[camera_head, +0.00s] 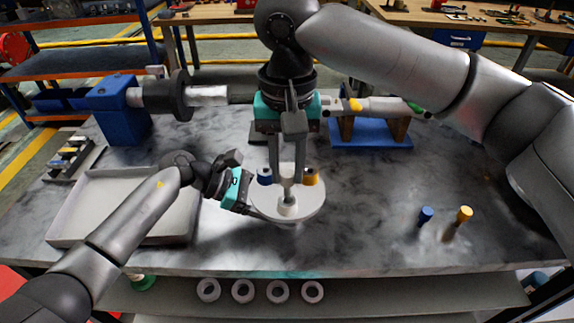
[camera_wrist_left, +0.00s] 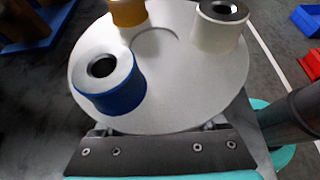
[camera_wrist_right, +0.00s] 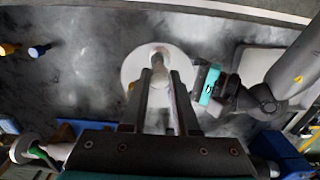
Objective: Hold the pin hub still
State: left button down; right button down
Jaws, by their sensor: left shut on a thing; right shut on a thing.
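The pin hub (camera_head: 312,205) is a pale round disc with a blue bush (camera_head: 265,177), a yellow bush (camera_head: 311,177) and a white bush (camera_head: 288,208) on its face. In the left wrist view the disc (camera_wrist_left: 190,95) fills the middle, with the blue bush (camera_wrist_left: 110,82) nearest. My left gripper (camera_head: 249,206) is shut on the hub's rim from the left. My right gripper (camera_head: 288,178) reaches down from above over the disc's middle.
A blue pin (camera_head: 425,217) and a yellow pin (camera_head: 464,214) stand on the table at right. An empty-looking tray (camera_head: 70,215) lies at left. A blue machine (camera_head: 120,110) and a blue stand (camera_head: 372,138) are behind.

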aim_at(287, 173)
pick_arm(q)
jog(key=shift+r, duration=0.15)
pick_arm(e)
jog(key=shift+f, duration=1.6)
jog(key=c, duration=0.6)
grip_release()
jog(key=shift+r, duration=0.1)
notch_tip(287, 173, up, 12)
jog(key=shift+f, duration=0.1)
pick_arm(q)
grip_release()
